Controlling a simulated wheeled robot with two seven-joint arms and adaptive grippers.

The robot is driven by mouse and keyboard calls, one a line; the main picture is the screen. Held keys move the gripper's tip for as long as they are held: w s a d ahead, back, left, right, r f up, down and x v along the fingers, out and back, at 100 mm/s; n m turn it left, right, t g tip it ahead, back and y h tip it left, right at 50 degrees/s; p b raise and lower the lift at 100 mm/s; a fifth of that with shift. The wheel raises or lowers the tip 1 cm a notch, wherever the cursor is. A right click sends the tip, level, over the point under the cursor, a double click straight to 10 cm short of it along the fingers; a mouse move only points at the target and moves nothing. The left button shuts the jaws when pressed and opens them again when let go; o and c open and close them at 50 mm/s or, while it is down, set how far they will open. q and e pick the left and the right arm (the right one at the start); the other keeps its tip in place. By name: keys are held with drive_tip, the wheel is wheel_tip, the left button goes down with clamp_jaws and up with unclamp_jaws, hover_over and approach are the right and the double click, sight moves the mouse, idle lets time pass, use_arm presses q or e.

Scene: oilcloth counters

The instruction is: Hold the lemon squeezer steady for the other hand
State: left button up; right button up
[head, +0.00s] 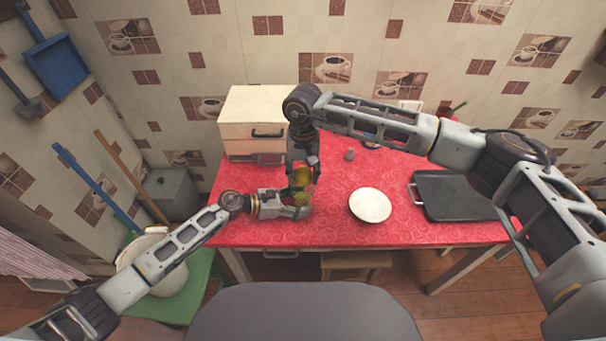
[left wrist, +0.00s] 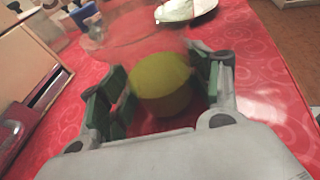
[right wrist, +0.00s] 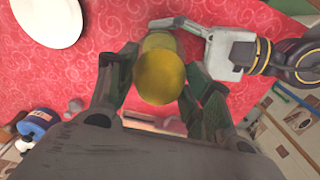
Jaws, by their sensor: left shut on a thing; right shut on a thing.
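The olive-green lemon squeezer (head: 296,211) is above the red table in the head view, largely covered by my grippers. My left gripper (head: 297,207) is shut on it from the left; the left wrist view shows the squeezer (left wrist: 165,103) between the fingers. My right gripper (head: 303,176) comes down from above, shut on a yellow lemon (head: 302,179). In the right wrist view the lemon (right wrist: 160,78) sits between the fingertips, with the olive squeezer (right wrist: 158,42) just behind it. Whether lemon and squeezer touch is hard to tell.
A white plate (head: 370,205) lies to the right on the red table (head: 340,228). A dark tray (head: 455,195) is farther right. A cream box (head: 258,110) stands at the back left. A blue-topped container (right wrist: 38,120) shows in the right wrist view.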

drive_tip(key=shift+r, duration=0.1)
idle(0.4)
drive_tip(key=shift+r, duration=1.35)
use_arm(q)
drive_tip(key=o, duration=0.9)
drive_tip(key=shift+a, duration=0.1)
drive_tip(key=v, duration=1)
drive_tip(key=shift+s+a+r, duration=0.1)
drive_tip(key=shift+s+a, duration=0.1)
drive_tip(key=shift+a, duration=0.1)
drive_tip(key=shift+s+a+r, duration=0.15)
drive_tip(key=shift+a+r, duration=0.05)
drive_tip(key=shift+a, duration=0.3)
